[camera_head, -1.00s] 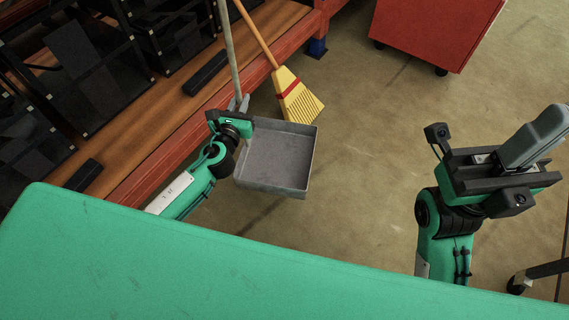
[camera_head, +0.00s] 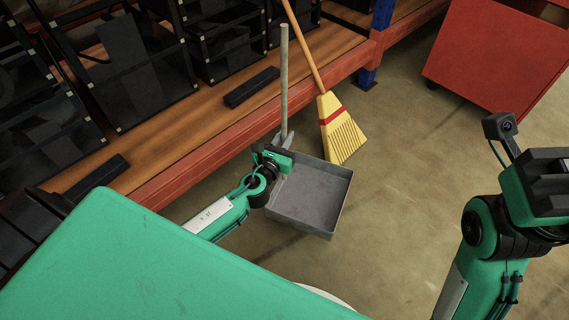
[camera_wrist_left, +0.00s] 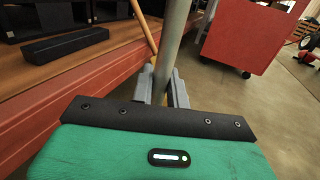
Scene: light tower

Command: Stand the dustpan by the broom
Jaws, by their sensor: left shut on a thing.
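The dustpan has a grey square pan (camera_head: 318,190) and a long, near-upright grey handle (camera_head: 284,85). My left gripper (camera_head: 285,138) is shut on the handle low down, just above the pan. In the left wrist view the handle (camera_wrist_left: 174,45) rises between the two grey fingers. The yellow broom (camera_head: 342,130) with a red band and orange stick leans against the shelf, just right of and behind the dustpan. I cannot tell whether the pan touches the floor. My right gripper (camera_head: 548,185) is at the right edge, its fingers out of the picture.
A wooden shelf with a red edge beam (camera_head: 225,147) runs behind the dustpan and holds black crates (camera_head: 135,65). A blue post (camera_head: 375,45) stands beyond the broom. A red cabinet (camera_head: 490,55) is at the upper right. Floor in front of the pan is clear.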

